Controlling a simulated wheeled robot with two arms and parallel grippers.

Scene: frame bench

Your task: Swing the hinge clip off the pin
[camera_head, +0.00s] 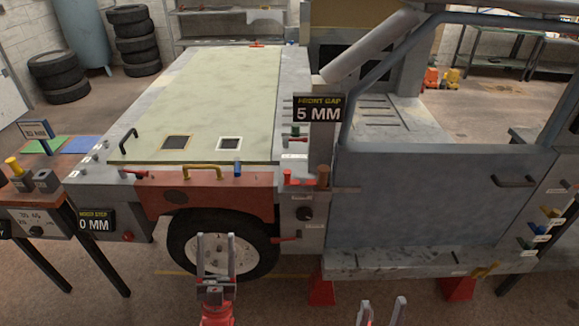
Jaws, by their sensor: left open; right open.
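A small red clip-like part (288,177) with a short arm sits on the grey post between the fender and the blue door. A brown upright cylinder (323,176) stands just to its right. They may be the hinge clip and pin, but they are too small to tell for sure; whether they touch is unclear. My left gripper (215,238) is open and empty, in front of the wheel, lower and to the left of the red part. My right gripper (382,302) is open at the bottom edge, below the door sill, with only its fingertips showing.
The vehicle body has a pale green hood panel (215,95), a blue door (430,200) and a wheel (222,245). Other red levers sit on the post (287,239) and fender (133,172). A gauge table (35,222) stands left. Red stands (322,291) are under the sill.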

